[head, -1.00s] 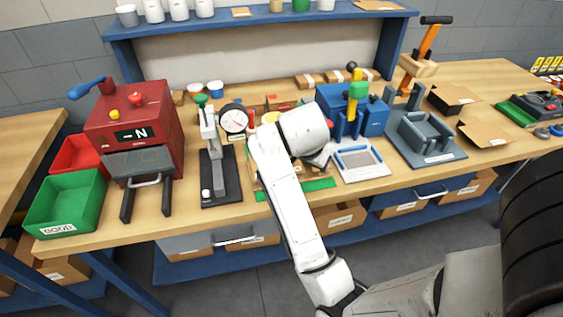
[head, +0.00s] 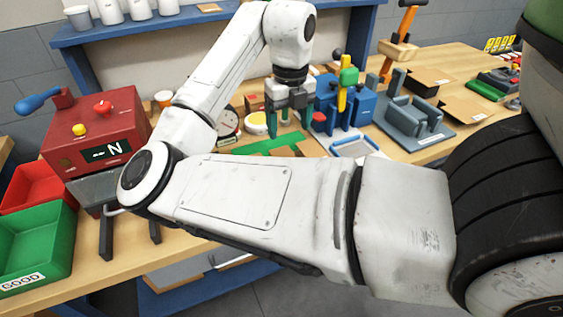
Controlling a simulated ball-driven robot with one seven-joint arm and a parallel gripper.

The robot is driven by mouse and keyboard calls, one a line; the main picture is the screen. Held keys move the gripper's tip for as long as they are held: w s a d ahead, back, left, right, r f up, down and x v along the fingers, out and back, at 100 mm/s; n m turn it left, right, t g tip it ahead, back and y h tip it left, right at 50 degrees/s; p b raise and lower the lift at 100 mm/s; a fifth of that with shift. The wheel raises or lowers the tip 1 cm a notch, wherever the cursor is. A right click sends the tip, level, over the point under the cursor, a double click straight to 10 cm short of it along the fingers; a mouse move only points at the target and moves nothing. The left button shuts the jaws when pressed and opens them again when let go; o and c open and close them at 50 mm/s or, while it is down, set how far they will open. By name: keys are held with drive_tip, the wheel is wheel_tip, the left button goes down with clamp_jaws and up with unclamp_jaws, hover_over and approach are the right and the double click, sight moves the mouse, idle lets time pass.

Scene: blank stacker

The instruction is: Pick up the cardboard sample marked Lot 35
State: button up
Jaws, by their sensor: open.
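My gripper (head: 290,120) hangs fingers-down over the middle of the bench, above a green mat (head: 268,145). Its two dark teal fingers are apart, and I see nothing held between them. I cannot read a Lot 35 mark on anything. Small brown cardboard pieces also show behind the gripper, partly hidden. My arm covers much of the bench front.
A red machine (head: 98,130) with a display stands at left, beside a red bin (head: 32,186) and a green bin (head: 35,245) marked GOOD. A blue press (head: 365,105) stands close right of the gripper, then a grey fixture (head: 412,120). A blue shelf (head: 140,32) runs behind.

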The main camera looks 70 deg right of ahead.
drive_tip(key=shift+s+f+p, duration=0.15)
drive_tip(key=shift+f+p, duration=0.2)
drive_tip(key=shift+f, duration=4.85)
drive_tip(key=shift+f, duration=0.25)
drive_tip(key=c, duration=0.8)
drive_tip(key=shift+r, duration=0.1)
